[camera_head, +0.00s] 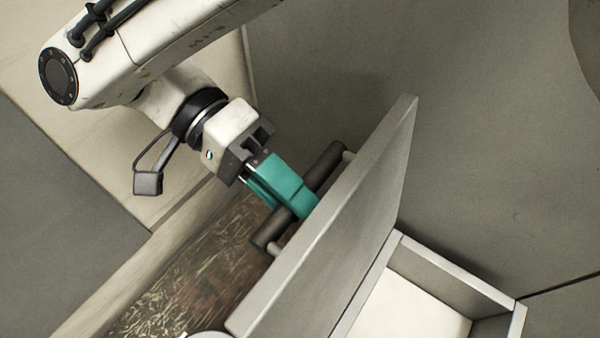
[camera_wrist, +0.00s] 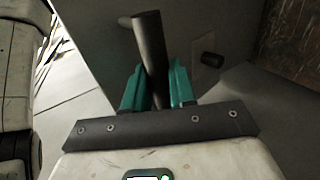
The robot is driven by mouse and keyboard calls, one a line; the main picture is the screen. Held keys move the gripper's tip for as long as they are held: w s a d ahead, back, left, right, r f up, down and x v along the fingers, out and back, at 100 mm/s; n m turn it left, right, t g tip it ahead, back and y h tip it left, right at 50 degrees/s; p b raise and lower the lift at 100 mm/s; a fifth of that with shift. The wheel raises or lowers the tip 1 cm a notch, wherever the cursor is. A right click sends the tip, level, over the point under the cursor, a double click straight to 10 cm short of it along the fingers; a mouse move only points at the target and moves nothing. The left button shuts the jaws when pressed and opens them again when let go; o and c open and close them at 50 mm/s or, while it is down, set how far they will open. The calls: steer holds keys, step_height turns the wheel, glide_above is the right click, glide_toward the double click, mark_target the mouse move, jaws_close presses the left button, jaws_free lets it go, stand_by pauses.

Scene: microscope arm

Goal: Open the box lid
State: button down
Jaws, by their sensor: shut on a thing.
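The box (camera_head: 510,304) is pale grey with a light interior, at the lower right of the head view. Its flat grey lid (camera_head: 345,230) stands tilted up from the box, so part of the inside shows. A dark bar handle (camera_head: 328,167) is fixed to the lid's outer face on short posts. My gripper (camera_head: 299,204) has teal fingers and is shut on the handle, around its middle. In the wrist view the handle (camera_wrist: 150,50) passes between the two teal fingers (camera_wrist: 157,88). The lid hides part of the box.
A brown, straw-like textured surface (camera_head: 195,275) with a pale wooden edge (camera_head: 125,275) lies left of the lid. Grey floor (camera_head: 480,150) is open at the upper right. My arm fills the upper left.

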steer(key=shift+s+f, duration=0.15)
steer(key=shift+f, duration=0.45)
steer(key=c, duration=1)
jaws_free()
steer(key=shift+r, duration=0.1)
steer(key=shift+o, duration=0.4)
steer(key=shift+a+r, duration=0.1)
steer(key=shift+r, duration=0.05)
